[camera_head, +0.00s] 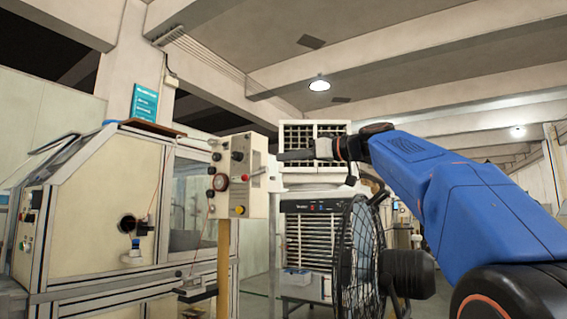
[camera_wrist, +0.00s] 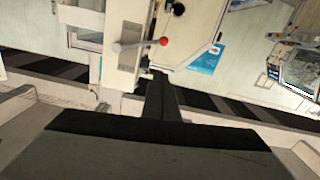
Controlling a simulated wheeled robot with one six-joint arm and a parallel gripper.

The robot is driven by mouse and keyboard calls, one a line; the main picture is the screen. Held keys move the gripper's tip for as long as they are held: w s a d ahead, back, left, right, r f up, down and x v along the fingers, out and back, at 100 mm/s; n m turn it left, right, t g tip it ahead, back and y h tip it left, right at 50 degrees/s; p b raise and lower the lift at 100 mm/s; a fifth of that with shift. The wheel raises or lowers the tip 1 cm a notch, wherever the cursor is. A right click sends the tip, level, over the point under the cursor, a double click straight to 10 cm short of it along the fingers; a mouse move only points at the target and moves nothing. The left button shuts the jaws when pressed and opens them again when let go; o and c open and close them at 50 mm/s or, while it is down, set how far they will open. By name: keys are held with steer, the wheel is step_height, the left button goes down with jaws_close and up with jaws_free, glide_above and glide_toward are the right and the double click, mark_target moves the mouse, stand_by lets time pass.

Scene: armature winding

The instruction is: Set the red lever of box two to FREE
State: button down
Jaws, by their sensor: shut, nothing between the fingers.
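A pale control box (camera_head: 258,178) stands on a yellow post left of centre in the head view. A short lever with a red ball end (camera_head: 246,177) sticks out from its side. In the wrist view the lever is a light rod with a red ball (camera_wrist: 163,41) at one end and a pale round hub (camera_wrist: 117,47) at the other, on a light panel. My gripper (camera_head: 282,156) is shut and empty, right of the box and slightly above the lever's height. Its dark fingers (camera_wrist: 160,90) point toward the red ball, apart from it. I cannot read any FREE mark or box number.
A large cream machine (camera_head: 95,200) stands at the left. A black fan (camera_head: 362,250) stands below my arm. A louvred cabinet (camera_head: 308,240) is behind.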

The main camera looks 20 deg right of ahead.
mark_target(255, 173)
steer(key=w+a+f, duration=0.3)
steer(key=w+a, duration=0.3)
steer(key=w, duration=0.3)
steer(key=shift+a, duration=0.25)
steer(key=shift+f, duration=0.1)
